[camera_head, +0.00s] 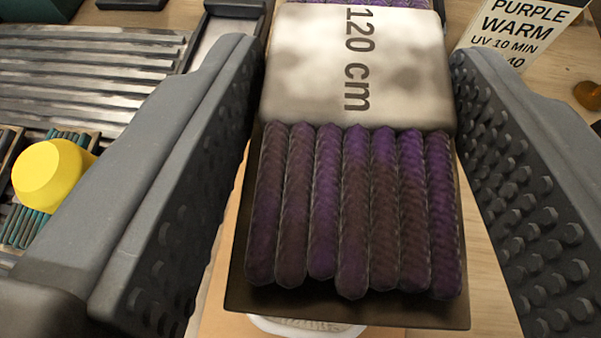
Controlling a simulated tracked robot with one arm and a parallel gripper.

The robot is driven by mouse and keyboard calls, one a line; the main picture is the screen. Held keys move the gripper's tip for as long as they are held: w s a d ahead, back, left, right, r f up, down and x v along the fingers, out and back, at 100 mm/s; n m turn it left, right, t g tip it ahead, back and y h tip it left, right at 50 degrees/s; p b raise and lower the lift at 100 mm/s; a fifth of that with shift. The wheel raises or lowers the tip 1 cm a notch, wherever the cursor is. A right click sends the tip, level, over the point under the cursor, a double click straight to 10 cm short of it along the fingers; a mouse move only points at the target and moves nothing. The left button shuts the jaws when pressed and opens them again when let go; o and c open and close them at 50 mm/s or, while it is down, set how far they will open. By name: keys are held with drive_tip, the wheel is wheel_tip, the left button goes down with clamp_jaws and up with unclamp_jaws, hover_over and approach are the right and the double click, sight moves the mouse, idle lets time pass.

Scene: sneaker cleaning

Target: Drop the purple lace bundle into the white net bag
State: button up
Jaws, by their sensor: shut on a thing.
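The purple lace bundle (355,215) shows as several parallel purple-brown braided cords on a dark backing, with a pale band (310,60) marked "120 cm" around it. My gripper (355,75) is shut on the bundle, with one dark studded finger on each side of the band. Below the bundle, at the bottom edge, a white rim with pale mesh (305,326) shows, which looks like the white net bag. The bundle hides most of it, so I cannot tell how well the two line up.
A yellow knob-like object (50,174) sits at the left beside teal-striped pieces. A grey ribbed rack (90,75) lies at the upper left. A sign reading "PURPLE WARM" (515,30) stands at the upper right. An amber object (588,95) lies at the right edge.

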drive_tip(key=shift+d+f+b, duration=0.3)
drive_tip(key=shift+f+b, duration=0.05)
drive_tip(key=shift+f, duration=0.25)
drive_tip(key=f+b, duration=0.1)
drive_tip(key=f, duration=0.1)
drive_tip(key=f+b, duration=0.2)
drive_tip(key=shift+d+f, duration=0.2)
drive_tip(key=shift+f, duration=0.1)
drive_tip(key=o, duration=1)
drive_tip(key=shift+s, duration=0.15)
drive_tip(key=v, duration=1.3)
drive_tip(key=shift+s+a+r+p, duration=0.15)
drive_tip(key=shift+s+a+p, duration=0.05)
drive_tip(key=shift+p, duration=0.2)
